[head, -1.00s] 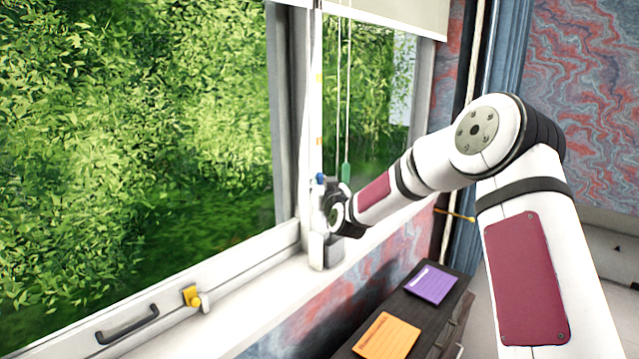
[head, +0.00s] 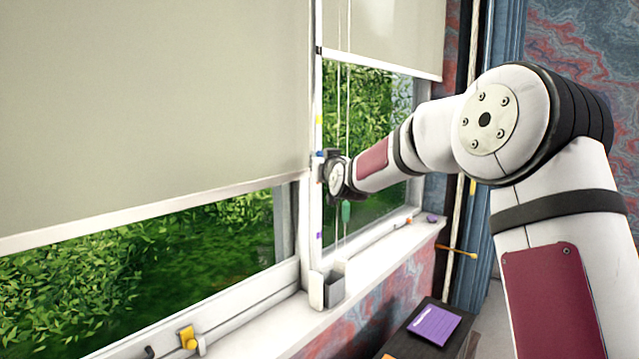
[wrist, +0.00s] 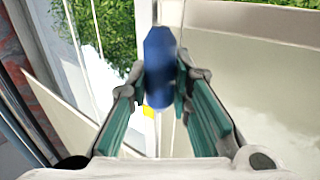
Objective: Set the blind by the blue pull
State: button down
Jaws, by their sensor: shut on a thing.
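My gripper (head: 327,172) is at the white post between the two windows, up above the sill. In the wrist view its teal-lined fingers (wrist: 160,78) are shut on the blue pull (wrist: 159,52), one on each side.
A second blind (head: 395,35) covers the top of the right window. A small grey box (head: 333,285) stands on the sill (head: 262,330). Yellow (head: 318,120) and purple (head: 319,236) marks are on the post.

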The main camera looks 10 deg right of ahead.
jog(key=shift+r, duration=0.8)
jog(key=c, duration=1.4)
grip_release()
jog(key=shift+c, duration=0.2)
jog(key=shift+f, duration=0.1)
jog(key=shift+s, duration=0.15)
jog(key=s, duration=1.1)
jog(key=shift+s+d, duration=0.25)
jog(key=shift+s, duration=0.1)
